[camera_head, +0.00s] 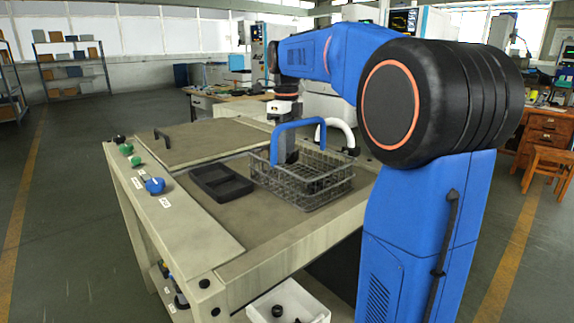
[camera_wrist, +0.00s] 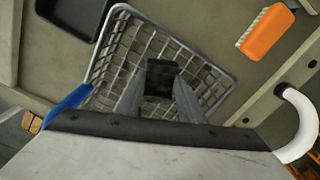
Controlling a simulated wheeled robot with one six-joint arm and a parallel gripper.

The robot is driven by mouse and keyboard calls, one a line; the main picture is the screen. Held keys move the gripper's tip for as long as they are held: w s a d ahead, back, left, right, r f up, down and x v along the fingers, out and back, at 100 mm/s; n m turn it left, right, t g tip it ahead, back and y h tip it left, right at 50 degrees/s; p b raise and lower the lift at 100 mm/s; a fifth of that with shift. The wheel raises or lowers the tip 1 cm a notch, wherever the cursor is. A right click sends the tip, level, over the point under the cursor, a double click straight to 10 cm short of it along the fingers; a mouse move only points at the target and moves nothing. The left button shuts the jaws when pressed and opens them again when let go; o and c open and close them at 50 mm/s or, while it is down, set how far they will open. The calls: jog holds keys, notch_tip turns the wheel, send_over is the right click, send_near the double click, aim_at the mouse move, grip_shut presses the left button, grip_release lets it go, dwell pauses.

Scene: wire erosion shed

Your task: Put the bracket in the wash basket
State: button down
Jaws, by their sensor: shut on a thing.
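The wash basket (camera_head: 318,197) is a grey wire basket with a blue handle arched over it, standing on the machine's worktop. It also shows in the wrist view (camera_wrist: 112,45), below my gripper. My gripper (camera_wrist: 160,98) is shut on the bracket (camera_wrist: 164,77), a dark, blocky piece between the two grey fingers. In the wrist view the bracket lies over the basket's wire floor, inside the rim outline. In the head view my gripper (camera_head: 286,157) points down behind the blue handle. The bracket is not clear there, and I cannot tell whether it touches the basket floor.
A black, divided tray (camera_head: 221,183) lies left of the basket. An orange brush (camera_wrist: 266,32) lies beside the basket in the wrist view. A white curved hose (camera_head: 341,129) stands close behind the basket. A lid with a handle (camera_head: 178,143) covers the back left.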

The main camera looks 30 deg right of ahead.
jog(key=shift+f, duration=2.15)
jog(key=shift+f, duration=0.15)
jog(key=c, duration=1.2)
grip_release()
notch_tip(320, 180, up, 12)
jog(key=shift+r, duration=0.2)
